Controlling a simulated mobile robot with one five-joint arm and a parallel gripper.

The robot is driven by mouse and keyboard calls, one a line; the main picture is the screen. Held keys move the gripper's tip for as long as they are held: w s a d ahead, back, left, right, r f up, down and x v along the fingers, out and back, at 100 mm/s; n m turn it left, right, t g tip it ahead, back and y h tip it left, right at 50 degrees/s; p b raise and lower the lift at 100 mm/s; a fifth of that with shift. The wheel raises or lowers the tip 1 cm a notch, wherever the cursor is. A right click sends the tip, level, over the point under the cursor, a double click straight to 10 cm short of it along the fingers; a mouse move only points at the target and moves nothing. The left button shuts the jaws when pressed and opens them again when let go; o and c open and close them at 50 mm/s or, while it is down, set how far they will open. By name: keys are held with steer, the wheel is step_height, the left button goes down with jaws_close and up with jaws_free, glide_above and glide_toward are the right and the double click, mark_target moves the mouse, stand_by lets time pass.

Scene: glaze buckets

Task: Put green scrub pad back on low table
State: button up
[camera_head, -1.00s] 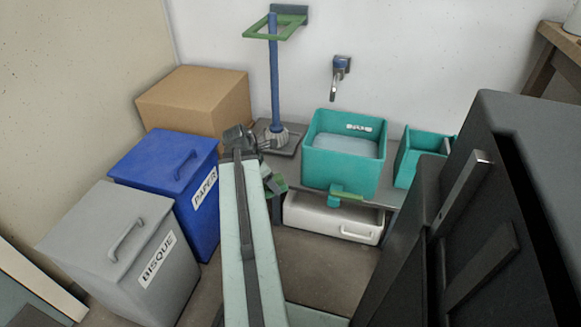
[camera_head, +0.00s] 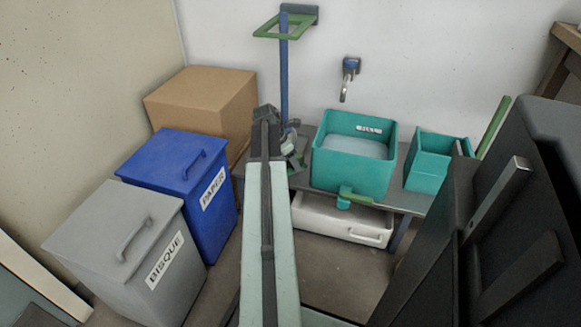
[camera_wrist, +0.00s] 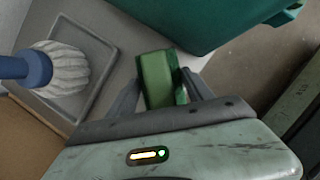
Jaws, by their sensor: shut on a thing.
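The green scrub pad (camera_wrist: 158,78) is a small green block between the two fingers of my gripper (camera_wrist: 163,98) in the wrist view. My gripper is shut on it. In the head view my gripper (camera_head: 298,152) is over the left part of the low grey table (camera_head: 408,199), left of the teal bucket, and my arm hides part of it. The table surface shows beneath the pad in the wrist view. I cannot tell whether the pad touches the table.
A mop (camera_wrist: 60,68) stands in a grey tray (camera_wrist: 92,45) left of the pad. The large teal bucket (camera_head: 350,173) is close on the right, with a smaller teal bin (camera_head: 427,178) beyond. A white drawer (camera_head: 340,222) is below. Blue (camera_head: 170,180) and grey (camera_head: 110,245) bins stand left.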

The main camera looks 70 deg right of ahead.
mark_target(291, 167)
steer(key=shift+d, duration=0.25)
steer(key=f+b, duration=0.4)
steer(key=shift+s+d, duration=0.1)
steer(key=shift+d, duration=0.15)
steer(key=shift+w+a+r, duration=0.1)
steer(key=shift+w+r, duration=0.1)
steer(key=shift+w, duration=0.05)
steer(key=shift+f, duration=0.2)
steer(key=o, duration=1.2)
